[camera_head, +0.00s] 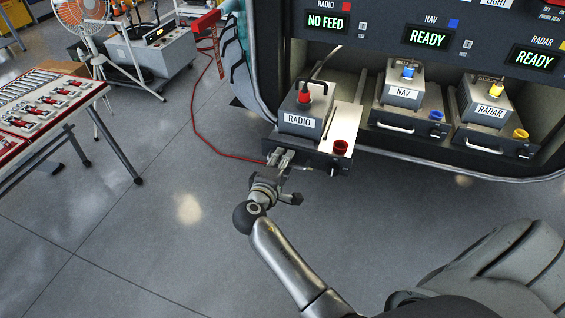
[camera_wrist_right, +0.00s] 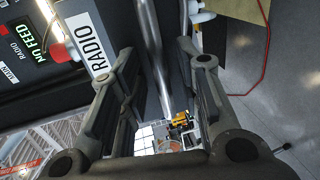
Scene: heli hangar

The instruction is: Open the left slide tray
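The left slide tray (camera_head: 317,157), carrying the grey RADIO box (camera_head: 302,117), juts out of the equipment bay past the two trays to its right. My right gripper (camera_head: 280,160) is at the left part of the tray's front edge, where the handle is mostly hidden by the fingers. In the right wrist view my gripper's fingers (camera_wrist_right: 158,80) stand apart, with a silver bar (camera_wrist_right: 150,45), which looks like the handle, running between them. I cannot tell whether either finger touches it. The RADIO label (camera_wrist_right: 90,45) shows there too. My left gripper is not in view.
The NAV tray (camera_head: 408,130) and RADAR tray (camera_head: 490,140) sit to the right. A red hose (camera_head: 215,148) runs along the floor to the left. A tool table (camera_head: 50,105) is far left. The floor in front is clear.

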